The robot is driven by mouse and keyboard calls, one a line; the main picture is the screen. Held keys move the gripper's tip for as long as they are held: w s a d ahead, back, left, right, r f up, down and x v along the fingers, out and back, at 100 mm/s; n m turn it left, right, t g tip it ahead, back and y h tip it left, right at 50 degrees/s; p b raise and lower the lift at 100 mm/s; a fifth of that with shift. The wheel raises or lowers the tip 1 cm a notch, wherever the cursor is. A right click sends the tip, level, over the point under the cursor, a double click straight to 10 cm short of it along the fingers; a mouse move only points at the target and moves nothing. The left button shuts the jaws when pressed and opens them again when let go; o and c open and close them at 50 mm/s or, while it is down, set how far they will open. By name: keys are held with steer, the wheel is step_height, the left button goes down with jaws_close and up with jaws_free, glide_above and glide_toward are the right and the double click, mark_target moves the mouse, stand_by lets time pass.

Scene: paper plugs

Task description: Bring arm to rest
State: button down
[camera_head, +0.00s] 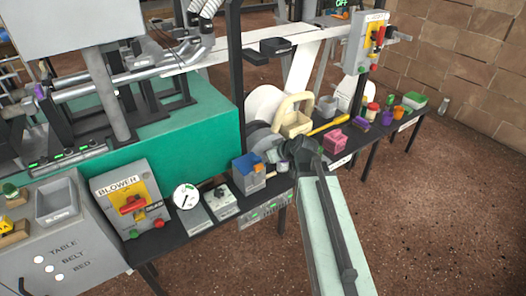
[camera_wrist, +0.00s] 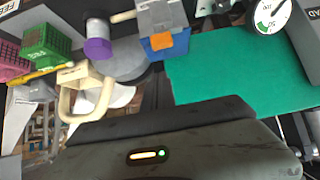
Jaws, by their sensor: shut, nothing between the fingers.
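My arm reaches up from the lower right in the head view, and my dark gripper (camera_head: 300,152) is at its far end, over the edge of the black shelf (camera_head: 180,243). It is shut with nothing held. The fingertips are small and hard to make out there. In the wrist view a dark housing with an orange and a green light fills the bottom, and no held object shows. A blue box (camera_head: 249,183) with an orange piece (camera_head: 258,168) stands left of my gripper; the blue box also shows in the wrist view (camera_wrist: 160,50).
A beige-handled container (camera_head: 294,122), a yellow bar (camera_head: 328,126) and a pink crate (camera_head: 336,141) stand close behind my gripper. The blower panel (camera_head: 131,199) and a round gauge (camera_head: 186,196) are at the left. Open brown floor (camera_head: 440,215) lies at the right.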

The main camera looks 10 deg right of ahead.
steer(key=s+a+f+g, duration=0.3)
steer(key=s+a+f, duration=0.1)
steer(key=s, duration=0.1)
steer(key=s+d+f+m+g+h, duration=0.2)
steer(key=s+g, duration=0.1)
steer(key=s, duration=0.4)
steer(key=s+d+f+m+g+h, duration=0.2)
steer(key=s+d+m+g, duration=0.1)
steer(key=s, duration=0.4)
step_height(320, 180, up, 26)
steer(key=p, duration=2.6)
steer(key=shift+w+a, duration=0.25)
steer(key=shift+w, duration=0.1)
